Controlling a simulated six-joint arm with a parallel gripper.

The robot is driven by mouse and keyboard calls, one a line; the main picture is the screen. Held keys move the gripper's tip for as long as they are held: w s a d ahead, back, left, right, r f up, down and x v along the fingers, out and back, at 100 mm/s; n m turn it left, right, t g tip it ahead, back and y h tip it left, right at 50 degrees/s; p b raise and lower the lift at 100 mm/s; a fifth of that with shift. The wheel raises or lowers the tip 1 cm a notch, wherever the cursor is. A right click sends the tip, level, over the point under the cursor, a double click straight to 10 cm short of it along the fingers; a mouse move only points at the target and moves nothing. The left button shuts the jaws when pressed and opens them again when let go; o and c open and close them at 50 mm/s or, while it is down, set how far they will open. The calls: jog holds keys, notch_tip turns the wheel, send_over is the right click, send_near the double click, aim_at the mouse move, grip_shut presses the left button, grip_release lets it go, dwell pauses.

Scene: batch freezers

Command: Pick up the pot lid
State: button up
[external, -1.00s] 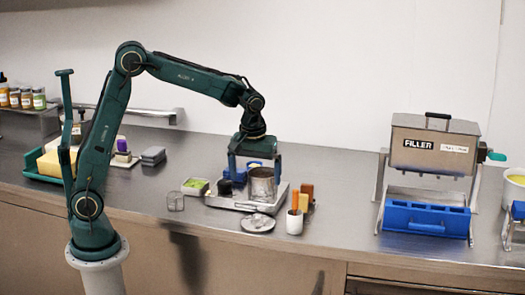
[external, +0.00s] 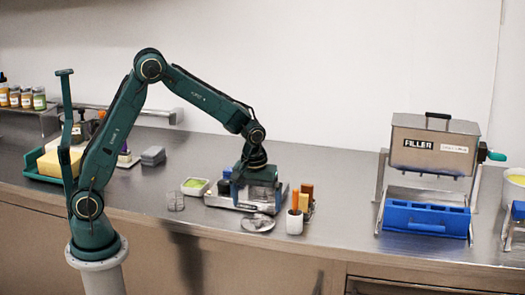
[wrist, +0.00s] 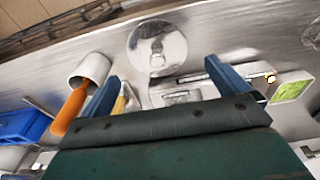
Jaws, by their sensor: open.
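The pot lid (external: 257,223) is a round, shiny metal disc lying on the steel counter in front of the metal tray. In the wrist view the lid (wrist: 157,47) shows whole, with a small knob at its middle. My gripper (external: 255,202) is just behind and above the lid in the external view, apart from it. In the wrist view my gripper (wrist: 160,78) has its two blue fingers spread wide, with the lid beyond and between them. It is open and empty. The metal pot seen earlier is hidden behind my gripper.
A white cup (external: 294,222) with an orange-handled tool stands close to the right of the lid. The metal tray (external: 222,202) lies behind it. A clear glass (external: 176,201) stands to the left. The counter between glass and lid is bare.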

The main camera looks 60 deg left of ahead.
aim_at(258, 214)
jog(key=shift+w+f, duration=0.2)
jog(key=shift+f, duration=2.35)
jog(key=shift+c, duration=0.2)
jog(key=c, duration=0.8)
